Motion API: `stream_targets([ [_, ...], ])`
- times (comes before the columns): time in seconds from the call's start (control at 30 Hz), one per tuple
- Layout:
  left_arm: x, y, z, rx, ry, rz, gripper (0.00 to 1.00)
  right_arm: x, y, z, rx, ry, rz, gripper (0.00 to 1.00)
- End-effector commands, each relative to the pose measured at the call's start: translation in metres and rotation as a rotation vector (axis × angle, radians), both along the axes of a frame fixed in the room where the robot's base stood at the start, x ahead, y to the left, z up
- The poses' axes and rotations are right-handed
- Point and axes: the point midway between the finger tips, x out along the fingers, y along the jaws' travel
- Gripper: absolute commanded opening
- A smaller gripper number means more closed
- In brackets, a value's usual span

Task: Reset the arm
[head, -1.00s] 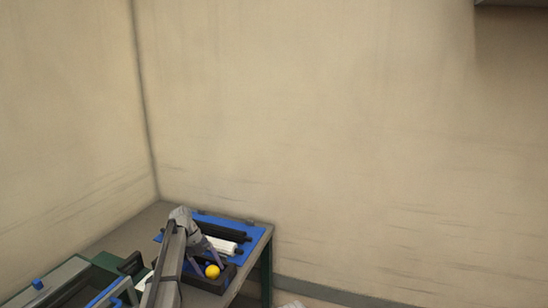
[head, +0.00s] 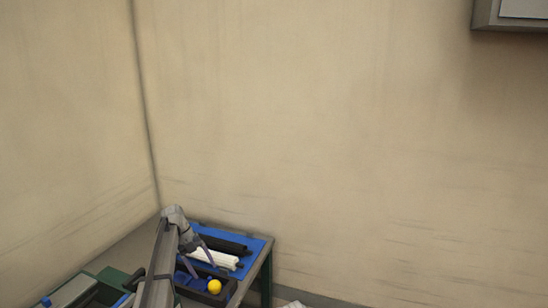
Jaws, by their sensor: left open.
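My left arm comes up from the bottom edge, and its gripper (head: 203,268) is open above a dark tray, with nothing seen between its fingers. A round yellow-orange fruit (head: 214,286) lies in the dark tray (head: 227,292), just below the fingertips. The fingers look clear of the fruit, though the exact gap is hard to tell. My right gripper is not in view.
A blue mat (head: 255,248) on the corner table carries a white roll (head: 222,259) and a black roll (head: 225,244) close beside my gripper. Green and blue equipment (head: 110,280) stands at lower left. A grey box (head: 510,22) hangs at upper right.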

Motion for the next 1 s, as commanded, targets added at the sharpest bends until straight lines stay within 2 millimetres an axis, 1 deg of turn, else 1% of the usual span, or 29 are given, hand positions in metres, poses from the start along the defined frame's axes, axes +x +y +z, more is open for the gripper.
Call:
stream_targets([
  [0.03,0.001,0.004,0.013,0.0,0.0,0.001,0.78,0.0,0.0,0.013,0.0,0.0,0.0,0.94],
  [0.37,0.005,0.017,0.044,0.0,0.0,0.001,0.78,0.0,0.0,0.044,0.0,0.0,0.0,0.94],
  [0.4,0.005,0.017,0.041,0.0,0.0,0.0,0.78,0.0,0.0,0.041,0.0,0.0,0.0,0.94],
  [0.43,0.004,0.015,0.03,0.0,0.0,0.0,0.78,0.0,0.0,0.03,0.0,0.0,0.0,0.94],
  [0.67,0.001,0.005,0.005,0.0,0.0,0.0,0.78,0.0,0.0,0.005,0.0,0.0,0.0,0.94],
  [1.0,-0.005,-0.014,-0.038,0.0,0.001,-0.001,0.78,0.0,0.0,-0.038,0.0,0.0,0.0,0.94],
])
